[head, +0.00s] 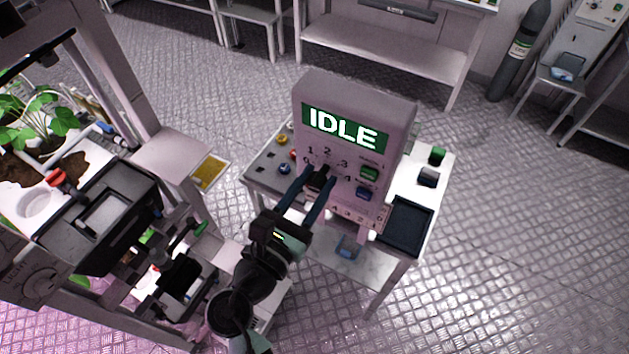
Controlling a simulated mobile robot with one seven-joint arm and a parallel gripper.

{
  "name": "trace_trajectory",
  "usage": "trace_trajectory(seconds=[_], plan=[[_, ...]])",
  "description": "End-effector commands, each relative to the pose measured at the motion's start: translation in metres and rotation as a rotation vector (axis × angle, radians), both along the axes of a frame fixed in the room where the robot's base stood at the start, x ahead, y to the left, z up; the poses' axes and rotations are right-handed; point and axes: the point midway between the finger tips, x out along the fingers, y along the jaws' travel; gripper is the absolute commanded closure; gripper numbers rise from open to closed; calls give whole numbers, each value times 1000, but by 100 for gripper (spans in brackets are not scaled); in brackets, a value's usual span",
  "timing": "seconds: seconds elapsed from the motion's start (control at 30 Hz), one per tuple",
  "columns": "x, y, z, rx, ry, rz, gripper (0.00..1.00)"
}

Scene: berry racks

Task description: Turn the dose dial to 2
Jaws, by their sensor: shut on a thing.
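The control panel (402,113) stands upright on a small white table and shows IDLE on its green display (345,127). The dose dial (319,179) is a dark knob on the panel's front, ringed by the numbers 0 to 4; the 2 is at the top. My gripper (317,184) reaches up to the panel from below, with its two fingers shut on the dial, one on each side. The fingers hide part of the dial, and I cannot tell which number its pointer faces.
A green button (369,173) and a blue button (366,194) sit right of the dial. A dark tray (405,225) lies at the table's right. A rack with a plant (40,125) stands at the left. The metal floor at right is clear.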

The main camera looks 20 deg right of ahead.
Motion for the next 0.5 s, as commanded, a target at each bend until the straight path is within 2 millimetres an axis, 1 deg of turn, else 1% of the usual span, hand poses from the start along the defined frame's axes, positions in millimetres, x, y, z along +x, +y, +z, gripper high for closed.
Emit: trace_trajectory(seconds=[0.27, 0.5], plan=[[0, -1, -2, 118, -150, -2, 100], [-1, -1, -3, 257, -331, -1, 100]])
